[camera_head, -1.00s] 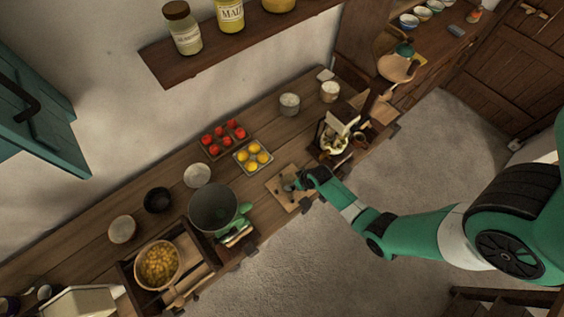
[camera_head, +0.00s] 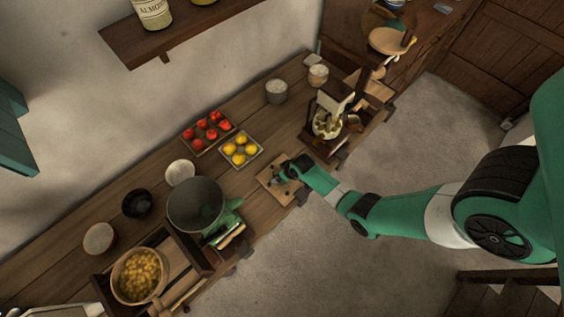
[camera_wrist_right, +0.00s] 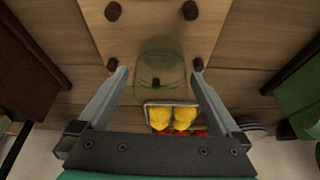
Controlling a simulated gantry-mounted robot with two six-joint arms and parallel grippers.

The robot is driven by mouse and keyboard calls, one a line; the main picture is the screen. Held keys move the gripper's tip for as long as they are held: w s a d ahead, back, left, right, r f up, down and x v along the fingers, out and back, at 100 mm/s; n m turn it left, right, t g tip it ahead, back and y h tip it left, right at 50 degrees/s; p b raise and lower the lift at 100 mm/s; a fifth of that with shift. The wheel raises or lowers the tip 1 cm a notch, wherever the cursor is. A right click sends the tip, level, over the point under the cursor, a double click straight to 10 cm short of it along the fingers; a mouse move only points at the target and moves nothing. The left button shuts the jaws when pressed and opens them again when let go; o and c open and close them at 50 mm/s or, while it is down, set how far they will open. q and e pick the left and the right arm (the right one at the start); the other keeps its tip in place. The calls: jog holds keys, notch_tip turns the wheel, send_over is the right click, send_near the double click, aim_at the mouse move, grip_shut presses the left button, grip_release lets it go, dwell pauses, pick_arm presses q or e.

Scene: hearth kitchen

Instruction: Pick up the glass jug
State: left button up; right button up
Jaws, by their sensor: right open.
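The glass jug (camera_wrist_right: 160,72) is clear and faint in the right wrist view. It stands on a pale wooden board (camera_wrist_right: 185,20), between and slightly beyond the two fingers of my right gripper (camera_wrist_right: 155,66). The fingers are apart, with a gap visible on each side of the jug. In the head view my right gripper (camera_head: 287,170) is low over the board (camera_head: 271,182) near the counter's front edge, and the jug is hard to make out there. My left gripper is not in view.
A tray of yellow fruit (camera_head: 241,151) and a tray of red fruit (camera_head: 208,131) lie behind the board. A large dark pot (camera_head: 195,204) stands to the left. A dark wooden rack (camera_head: 330,119) stands to the right.

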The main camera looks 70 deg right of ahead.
jog(key=shift+x, duration=0.95)
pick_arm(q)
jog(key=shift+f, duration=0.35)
pick_arm(e)
jog(key=shift+r, duration=0.1)
jog(key=c, duration=1.3)
jog(key=shift+r, duration=0.1)
jog(key=shift+c, duration=0.2)
notch_tip(320, 180, up, 3)
jog(key=shift+r+p, duration=0.15)
jog(key=shift+p, duration=0.95)
pick_arm(q)
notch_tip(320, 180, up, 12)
jog(key=p, duration=1)
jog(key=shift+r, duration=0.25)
pick_arm(e)
jog(key=s+a+r, duration=0.1)
jog(key=s+r, duration=0.2)
jog(key=s, duration=0.1)
jog(key=s+a+r, duration=0.1)
jog(key=s+r, duration=0.2)
jog(key=s, duration=0.2)
jog(key=s+a+r, duration=0.2)
jog(key=s+r, duration=0.1)
jog(key=s, duration=0.1)
jog(key=shift+s+r, duration=0.25)
